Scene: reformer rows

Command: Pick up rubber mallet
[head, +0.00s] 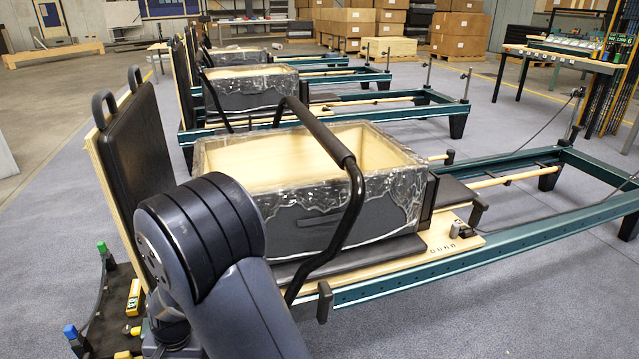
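I cannot make out a rubber mallet for certain in the head view. Several small tools lie on a dark surface (112,318) at the lower left, among them a yellow tool (134,297) and a smaller yellow-and-dark piece (133,330). Part of that surface is hidden behind my arm. My dark arm fills the lower middle-left of the view. My gripper is out of view, so whether it is open or shut does not show.
A reformer with a teal frame (400,281), a plastic-wrapped box (335,212) and a curved black bar (348,213) stands just beyond my arm. More reformers stand in a row behind. Cartons (460,33) are stacked at the back. Grey floor (560,315) is open at right.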

